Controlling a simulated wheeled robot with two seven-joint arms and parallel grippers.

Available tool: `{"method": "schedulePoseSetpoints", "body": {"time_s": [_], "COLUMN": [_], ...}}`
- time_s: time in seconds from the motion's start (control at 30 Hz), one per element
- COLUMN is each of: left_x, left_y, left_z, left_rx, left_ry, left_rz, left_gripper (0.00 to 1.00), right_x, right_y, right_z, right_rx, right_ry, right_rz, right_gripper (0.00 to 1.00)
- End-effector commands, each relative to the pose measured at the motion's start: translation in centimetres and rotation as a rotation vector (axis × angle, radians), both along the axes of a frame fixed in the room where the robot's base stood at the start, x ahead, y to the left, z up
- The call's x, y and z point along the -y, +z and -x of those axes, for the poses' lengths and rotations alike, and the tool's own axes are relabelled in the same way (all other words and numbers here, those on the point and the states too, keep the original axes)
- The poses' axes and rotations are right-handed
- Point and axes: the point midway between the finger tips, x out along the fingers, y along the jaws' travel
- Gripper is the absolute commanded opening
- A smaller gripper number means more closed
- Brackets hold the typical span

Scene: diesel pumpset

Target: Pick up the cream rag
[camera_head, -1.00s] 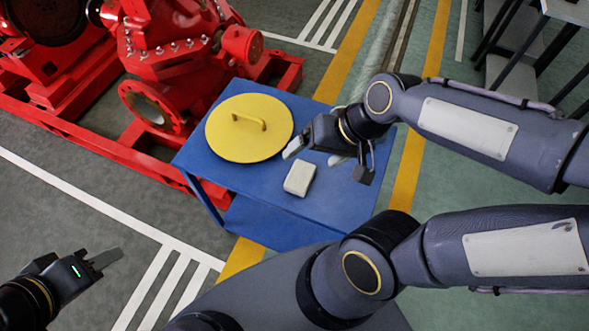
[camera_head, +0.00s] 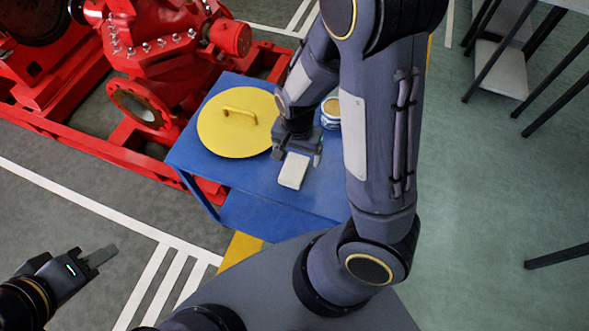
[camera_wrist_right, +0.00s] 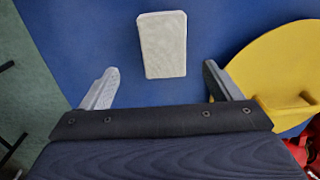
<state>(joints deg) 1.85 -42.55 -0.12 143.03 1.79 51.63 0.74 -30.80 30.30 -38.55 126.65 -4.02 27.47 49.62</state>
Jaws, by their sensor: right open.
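The cream rag (camera_head: 293,171) is a small folded block lying on the blue table (camera_head: 235,178). In the right wrist view the rag (camera_wrist_right: 163,45) lies ahead of the fingertips, roughly midway between their lines. My right gripper (camera_head: 296,157) is over the table just behind the rag, pointing down. Its two fingers stand apart and empty in the right wrist view (camera_wrist_right: 160,85). My left gripper (camera_head: 98,258) is at the lower left, away from the table. Its fingers look nearly edge-on, so its opening is unclear.
A yellow round lid (camera_head: 225,138) with a handle lies on the table left of my right gripper. A small tin (camera_head: 331,112) stands behind my right arm. The red pump (camera_head: 150,90) is at the back left. Dark-legged racks (camera_head: 500,60) stand at the right.

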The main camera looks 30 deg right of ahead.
Motion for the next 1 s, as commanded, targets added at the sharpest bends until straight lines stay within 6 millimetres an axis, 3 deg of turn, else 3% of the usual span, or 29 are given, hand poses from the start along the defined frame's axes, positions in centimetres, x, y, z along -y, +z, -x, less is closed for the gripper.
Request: {"method": "schedulePoseSetpoints", "body": {"time_s": [0.4, 0.73, 1.0], "left_x": [0.0, 0.0, 0.0], "left_y": [-1.3, -1.4, -1.4], "left_z": [0.0, 0.0, 0.0], "left_rx": [0.000, 0.000, 0.000], "left_ry": [0.000, 0.000, 0.000], "left_rz": [0.000, 0.000, 0.000], "left_gripper": [0.36, 0.36, 0.36], "right_x": [-0.5, -0.5, -0.5], "right_y": [-5.8, -6.5, -6.5], "right_z": [-0.2, -0.3, -0.3], "right_rx": [-0.005, -0.001, -0.001], "right_ry": [0.001, 0.002, 0.002], "right_rz": [-0.001, -0.003, -0.003], "right_gripper": [0.85, 0.85, 0.52]}}
